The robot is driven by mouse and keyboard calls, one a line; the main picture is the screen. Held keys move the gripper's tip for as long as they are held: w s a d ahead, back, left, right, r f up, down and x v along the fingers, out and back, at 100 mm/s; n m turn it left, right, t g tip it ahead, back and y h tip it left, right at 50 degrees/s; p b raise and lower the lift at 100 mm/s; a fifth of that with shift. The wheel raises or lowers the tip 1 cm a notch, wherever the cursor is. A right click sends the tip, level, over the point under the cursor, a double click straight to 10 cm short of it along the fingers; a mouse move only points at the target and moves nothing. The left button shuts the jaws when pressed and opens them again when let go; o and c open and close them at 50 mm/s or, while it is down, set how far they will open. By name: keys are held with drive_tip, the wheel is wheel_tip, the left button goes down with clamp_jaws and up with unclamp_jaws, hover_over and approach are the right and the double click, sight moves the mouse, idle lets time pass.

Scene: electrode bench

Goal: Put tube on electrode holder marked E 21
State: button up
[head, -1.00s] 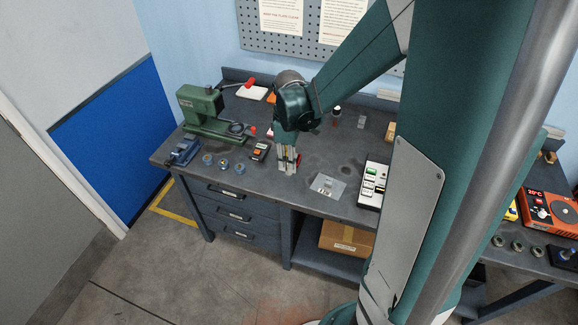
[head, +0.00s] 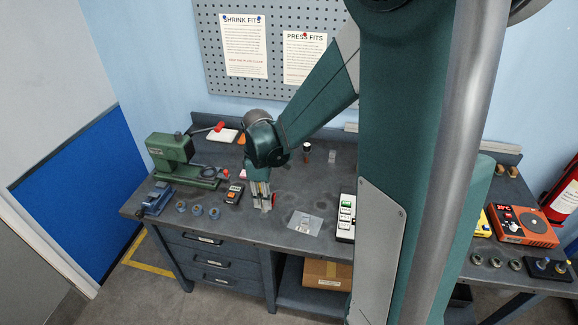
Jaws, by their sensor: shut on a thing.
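My gripper (head: 262,205) points down low over the front middle of the left bench, between a black box with an orange face and a flat grey plate. Its fingers are shut on a small piece, too small in this view to identify as the tube. I cannot tell whether the piece touches the bench top. Several small round grey pieces (head: 197,210) stand along the bench's front left. Other ring-like pieces (head: 495,262) stand on the right bench, by a black base with blue-topped posts (head: 542,266). No E 21 marking is readable, so I cannot tell which is that electrode holder.
A green press (head: 172,158) and blue vise (head: 154,199) stand at the left. The black box (head: 234,193) is left of my gripper; the grey plate (head: 305,223) and white switch box (head: 346,216) are right.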

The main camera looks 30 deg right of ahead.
drive_tip(key=w+d+r, duration=0.3)
drive_tip(key=w+d, duration=0.4)
drive_tip(key=w, duration=0.1)
wheel_tip(320, 180, up, 8)
drive_tip(key=f+p, duration=0.1)
drive_tip(key=p, duration=0.2)
hover_over(307, 144)
drive_tip(key=shift+s+r+m, duration=0.15)
drive_tip(key=shift+r+m, duration=0.1)
drive_tip(key=shift+m, duration=0.05)
drive_tip(key=shift+f, duration=0.15)
wheel_tip(307, 144, down, 6)
drive_tip(key=shift+a, duration=0.1)
drive_tip(key=shift+f, duration=1.9)
drive_tip(key=shift+f, duration=0.15)
